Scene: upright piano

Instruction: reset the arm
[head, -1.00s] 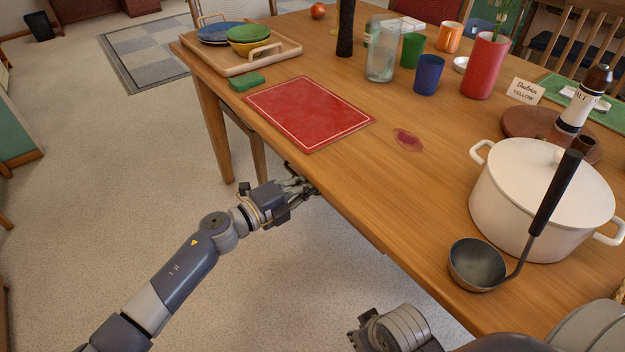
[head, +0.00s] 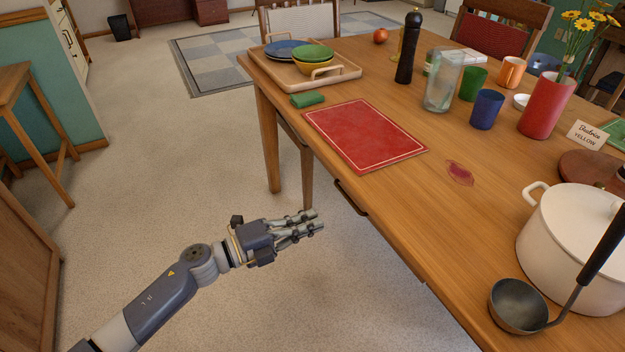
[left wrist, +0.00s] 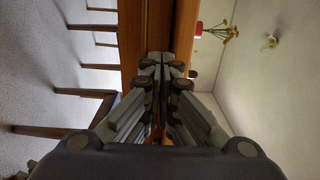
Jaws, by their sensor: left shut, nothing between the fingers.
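My left gripper (head: 318,222) is in the head view, left of the wooden table's (head: 400,215) long edge and over the carpet. Its fingers are shut and hold nothing. They point right, toward the table, with a gap of carpet showing between them and the edge. In the left wrist view the shut fingers (left wrist: 160,62) point at the table's side (left wrist: 145,30), which lies beyond them. My right gripper is in neither current view.
A dark handle (head: 350,197) shows on the table's side. A red mat (head: 364,137), a wooden tray (head: 345,76), a white pot (head: 575,240) and a ladle (head: 517,306) are on the table. A wooden stool (head: 35,120) stands at the left. Carpet around my left arm is clear.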

